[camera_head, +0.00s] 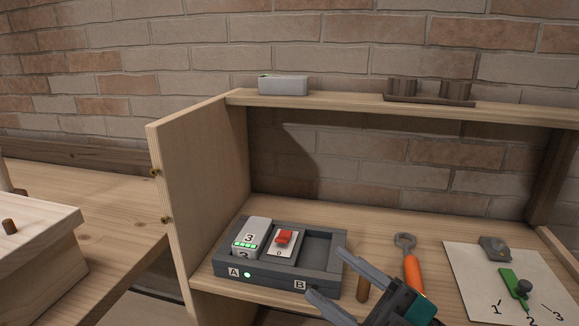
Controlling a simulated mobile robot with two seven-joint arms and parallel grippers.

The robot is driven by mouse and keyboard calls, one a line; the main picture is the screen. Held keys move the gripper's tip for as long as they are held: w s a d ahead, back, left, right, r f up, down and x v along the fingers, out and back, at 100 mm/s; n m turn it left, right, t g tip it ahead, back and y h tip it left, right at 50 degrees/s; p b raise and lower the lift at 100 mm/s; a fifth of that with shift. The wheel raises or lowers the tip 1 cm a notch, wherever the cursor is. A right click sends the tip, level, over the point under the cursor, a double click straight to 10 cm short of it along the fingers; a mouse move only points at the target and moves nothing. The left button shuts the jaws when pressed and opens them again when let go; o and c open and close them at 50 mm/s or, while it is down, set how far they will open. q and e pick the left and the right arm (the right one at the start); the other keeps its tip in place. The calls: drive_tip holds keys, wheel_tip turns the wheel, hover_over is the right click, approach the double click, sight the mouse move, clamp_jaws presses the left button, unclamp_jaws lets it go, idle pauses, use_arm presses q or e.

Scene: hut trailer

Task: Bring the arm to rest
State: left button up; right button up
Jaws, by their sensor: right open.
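My right gripper (326,273) comes in from the bottom of the head view. It is open, its two grey fingers spread and pointing up and left, with nothing seen between them. Its fingertips overlap the right front corner of a dark grey dock (264,282) in the picture; I cannot tell whether they touch it. A light grey block marked 3 (250,238) stands in the dock's bay A, with green bars lit. A red switch (284,237) sits in the middle above a 0. Bay B looks empty. My left gripper is out of view.
An orange-handled tool (413,272) and a short wooden peg (363,290) lie by my right gripper. A white numbered sheet (476,290) with a green-handled piece (514,285) lies right. A wooden side panel (200,190) and upper shelf (350,104) enclose the bench.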

drive_tip(key=w+d+f+m+t+h, duration=0.1)
drive_tip(key=d+f+m+t+h, duration=0.25)
drive_tip(key=f+m+h, duration=0.4)
drive_tip(key=w+d+f+m+t+h, duration=0.1)
drive_tip(key=d+f+m+t+h, duration=0.2)
drive_tip(key=d+f+m+h, duration=0.35)
drive_tip(key=s+f+m+g+h, duration=0.2)
drive_tip(key=s+f, duration=0.3)
drive_tip(key=f, duration=0.3)
drive_tip(key=s+d+f+m+g+h, duration=0.1)
drive_tip(key=s+f+m+g, duration=0.3)
drive_tip(key=f, duration=0.5)
drive_tip(key=shift+s+f+h+p, duration=0.3)
drive_tip(key=shift+s+h, duration=0.1)
drive_tip(key=shift+h, duration=0.3)
